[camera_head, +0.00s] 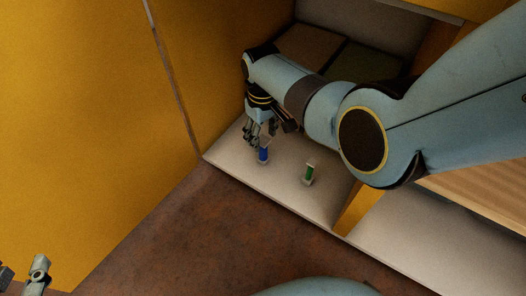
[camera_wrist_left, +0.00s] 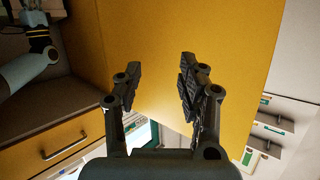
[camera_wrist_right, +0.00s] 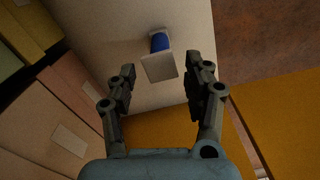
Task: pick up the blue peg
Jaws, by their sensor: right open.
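The blue peg (camera_head: 264,154) stands upright on the pale shelf floor (camera_head: 285,186), just below my right gripper (camera_head: 262,138) in the head view. In the right wrist view the blue peg (camera_wrist_right: 160,42) shows a pale square end facing the camera. It lies ahead of and between the open fingers of my right gripper (camera_wrist_right: 160,72), with nothing held. In the head view the gripper partly hides the peg's top. My left gripper (camera_wrist_left: 160,66) is open and empty in front of a yellow panel. Part of it shows at the lower left of the head view (camera_head: 30,275).
A green peg (camera_head: 309,174) stands on the same shelf, to the right of the blue one. A yellow wall (camera_head: 225,60) bounds the shelf at left, and a yellow divider (camera_head: 357,208) at right. The brown floor (camera_head: 200,245) in front is clear.

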